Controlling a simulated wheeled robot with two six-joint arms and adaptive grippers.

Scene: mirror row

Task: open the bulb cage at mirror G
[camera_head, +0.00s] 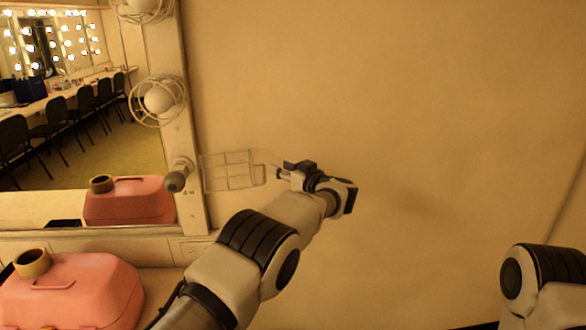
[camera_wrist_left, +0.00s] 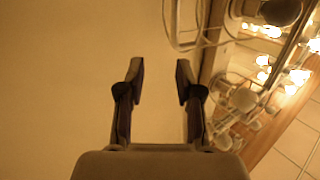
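The bulb cage (camera_head: 228,170) is a wire grid that stands swung out to the right from the mirror frame (camera_head: 190,120). A grey, unlit bulb (camera_head: 176,181) sits uncovered at the frame, left of the cage. My left gripper (camera_head: 277,172) is just right of the cage's outer end. In the left wrist view its fingers (camera_wrist_left: 161,78) are apart with nothing between them. The cage wires (camera_wrist_left: 185,40) show there beyond the fingers, toward the upper right. My right gripper is out of view. I cannot read a mirror letter.
Closed round cages with bulbs (camera_head: 158,100) sit higher on the frame. A pink case (camera_head: 85,295) with a tape roll (camera_head: 33,263) on it stands at the lower left. The mirror (camera_head: 85,140) reflects chairs and lit bulbs. The wall (camera_head: 400,120) to the right is bare.

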